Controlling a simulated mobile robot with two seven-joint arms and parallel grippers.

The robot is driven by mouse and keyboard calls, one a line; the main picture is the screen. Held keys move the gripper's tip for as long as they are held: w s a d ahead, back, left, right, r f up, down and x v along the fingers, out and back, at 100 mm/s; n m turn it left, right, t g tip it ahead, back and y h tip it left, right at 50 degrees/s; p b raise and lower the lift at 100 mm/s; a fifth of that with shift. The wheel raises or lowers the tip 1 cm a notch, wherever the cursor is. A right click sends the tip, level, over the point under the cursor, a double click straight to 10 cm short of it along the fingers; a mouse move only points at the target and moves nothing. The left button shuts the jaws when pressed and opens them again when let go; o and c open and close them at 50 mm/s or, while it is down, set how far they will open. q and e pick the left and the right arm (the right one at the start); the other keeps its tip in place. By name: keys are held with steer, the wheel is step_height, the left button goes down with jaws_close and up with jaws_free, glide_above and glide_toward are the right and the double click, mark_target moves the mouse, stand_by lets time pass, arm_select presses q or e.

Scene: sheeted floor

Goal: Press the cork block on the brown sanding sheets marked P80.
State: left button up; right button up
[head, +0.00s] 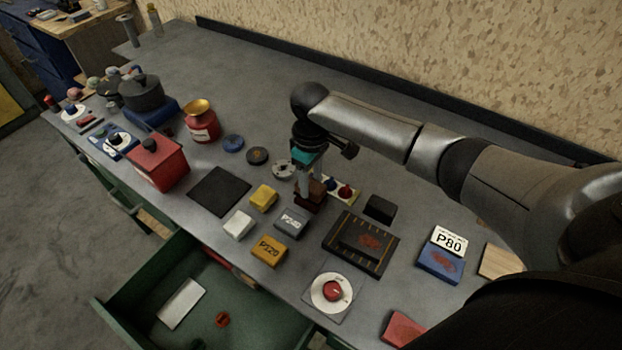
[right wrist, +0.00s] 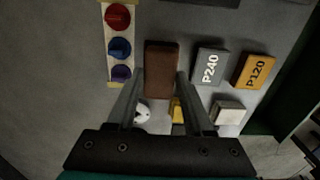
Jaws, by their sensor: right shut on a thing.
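My right gripper (head: 310,192) is shut on a dark brown block (head: 308,204), seen between the fingertips in the right wrist view (right wrist: 160,70). No mark shows on it, and I cannot tell if it is cork. The block is at or just above the bench, beside the grey P240 block (head: 291,221). A white card marked P80 (head: 450,240) stands at the right, behind a blue pad (head: 438,263) with a reddish-brown patch. My left gripper is out of view.
An orange P120 block (head: 269,251), a white block (head: 238,224) and a yellow block (head: 263,198) lie close by. A strip of coloured knobs (right wrist: 121,46) is beside the gripper. A black block (head: 380,208) stands right. An open green drawer (head: 205,300) is below the front edge.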

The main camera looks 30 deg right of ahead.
mark_target(311, 185)
steer(key=shift+f, duration=0.5)
stand_by(0.8)
steer(key=shift+s+f, duration=0.15)
stand_by(2.1)
steer(key=shift+p, duration=0.35)
step_height(311, 185, up, 7)
steer(key=p, duration=0.8)
steer(key=shift+w+a, duration=0.1)
steer(key=shift+w, duration=0.1)
stand_by(0.4)
